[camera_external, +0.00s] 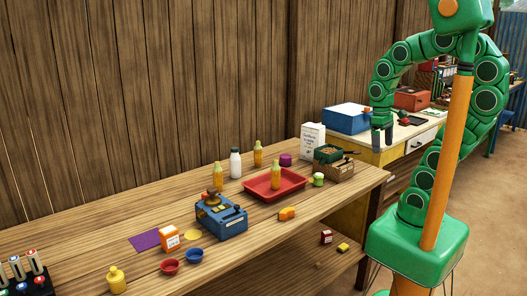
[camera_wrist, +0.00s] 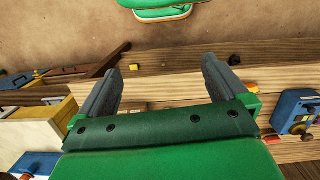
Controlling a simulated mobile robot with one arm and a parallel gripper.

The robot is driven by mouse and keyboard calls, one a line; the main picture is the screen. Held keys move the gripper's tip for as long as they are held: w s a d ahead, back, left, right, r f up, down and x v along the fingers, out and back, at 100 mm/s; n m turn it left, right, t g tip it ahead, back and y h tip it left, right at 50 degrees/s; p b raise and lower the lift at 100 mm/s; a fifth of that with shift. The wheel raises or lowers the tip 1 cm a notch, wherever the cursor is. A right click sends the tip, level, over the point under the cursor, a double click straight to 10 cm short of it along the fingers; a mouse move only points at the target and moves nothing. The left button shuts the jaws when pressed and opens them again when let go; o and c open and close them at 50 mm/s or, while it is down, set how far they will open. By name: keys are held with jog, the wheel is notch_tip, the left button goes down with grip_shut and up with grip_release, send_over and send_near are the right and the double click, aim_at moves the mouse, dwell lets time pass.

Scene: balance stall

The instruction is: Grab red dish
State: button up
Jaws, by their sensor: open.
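A small round red dish (camera_external: 169,267) sits near the front edge of the long wooden table, left of a small blue dish (camera_external: 194,255). My gripper (camera_external: 382,148) is far to the right of it, raised near the table's right end and the white-topped bench behind. In the wrist view my gripper (camera_wrist: 163,58) has its two grey fingers wide apart with nothing between them. I cannot make out the red dish in the wrist view.
A blue balance (camera_external: 221,217), orange box (camera_external: 170,238) and yellow bottle (camera_external: 116,280) stand near the dishes. A red tray (camera_external: 290,180) holding a yellow bottle lies farther right.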

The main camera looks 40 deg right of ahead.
jog(key=shift+s+d+f+m, duration=0.1)
jog(key=shift+s+f+m, duration=0.15)
jog(key=shift+s, duration=0.4)
jog(key=shift+s+f+m, duration=0.15)
jog(key=shift+s+f, duration=0.15)
jog(key=shift+s, duration=0.3)
jog(key=c, duration=0.5)
jog(key=shift+r, duration=0.1)
